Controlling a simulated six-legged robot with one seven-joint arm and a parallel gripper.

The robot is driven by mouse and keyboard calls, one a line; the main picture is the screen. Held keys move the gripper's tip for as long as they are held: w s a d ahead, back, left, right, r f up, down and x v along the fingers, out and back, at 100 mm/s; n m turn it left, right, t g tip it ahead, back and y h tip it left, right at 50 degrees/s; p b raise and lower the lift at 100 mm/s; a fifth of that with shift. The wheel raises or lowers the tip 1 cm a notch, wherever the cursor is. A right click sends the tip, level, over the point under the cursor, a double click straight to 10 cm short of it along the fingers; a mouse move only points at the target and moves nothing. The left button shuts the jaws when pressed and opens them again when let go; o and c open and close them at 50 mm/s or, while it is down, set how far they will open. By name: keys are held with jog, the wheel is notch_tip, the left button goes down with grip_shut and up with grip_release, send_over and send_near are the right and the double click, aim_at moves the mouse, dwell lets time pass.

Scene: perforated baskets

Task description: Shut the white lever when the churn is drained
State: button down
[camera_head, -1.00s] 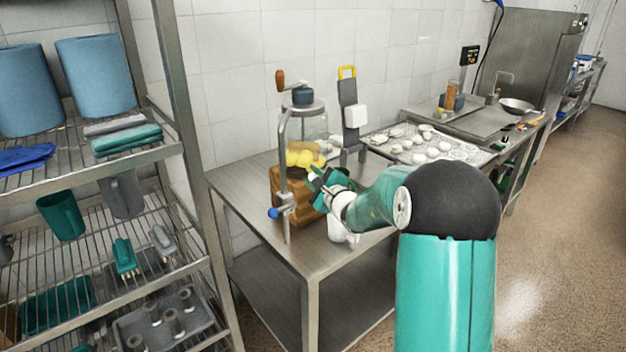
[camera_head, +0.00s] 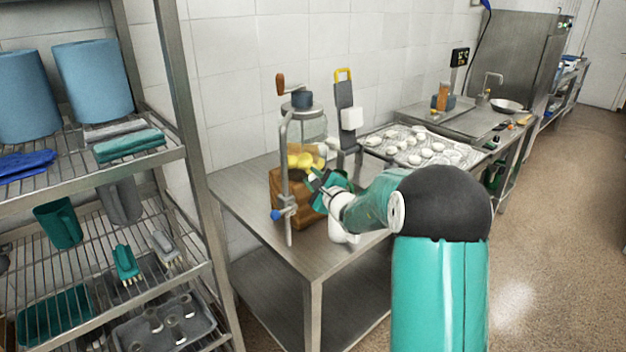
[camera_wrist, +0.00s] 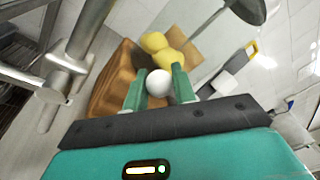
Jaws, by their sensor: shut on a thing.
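The churn (camera_head: 310,126) is a glass jar with a grey lid and a wooden-handled crank, at the back left of the steel table. Yellow lumps (camera_head: 303,161) show at its lower part, and in the wrist view (camera_wrist: 155,42). Whether liquid is left in it cannot be told. A white ball knob (camera_wrist: 159,82), which I take for the white lever's end, sits between my green fingers in the wrist view. My gripper (camera_wrist: 160,88) is shut on it, in front of the brown wooden block (camera_wrist: 118,78). The rest of the lever is hidden. My gripper (camera_head: 322,185) hides the knob in the head view.
A metal post (camera_head: 285,150) with a blue-knobbed clamp stands just left of my gripper. A grey upright tool with a yellow handle (camera_head: 344,75) stands behind. A tray of white pieces (camera_head: 425,148) lies to the right. A wire shelf (camera_head: 95,170) fills the left.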

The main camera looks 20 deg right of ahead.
jog(key=c, duration=1.2)
grip_release()
jog(key=shift+d+f, duration=0.2)
jog(key=shift+d, duration=0.05)
jog(key=shift+a+r, duration=0.1)
jog(key=shift+a, duration=0.05)
jog(key=s, duration=0.4)
jog(key=s+d, duration=0.1)
jog(key=s, duration=0.4)
jog(key=s+d, duration=0.1)
jog(key=s, duration=0.3)
jog(key=shift+s+d, duration=0.1)
jog(key=shift+s, duration=0.25)
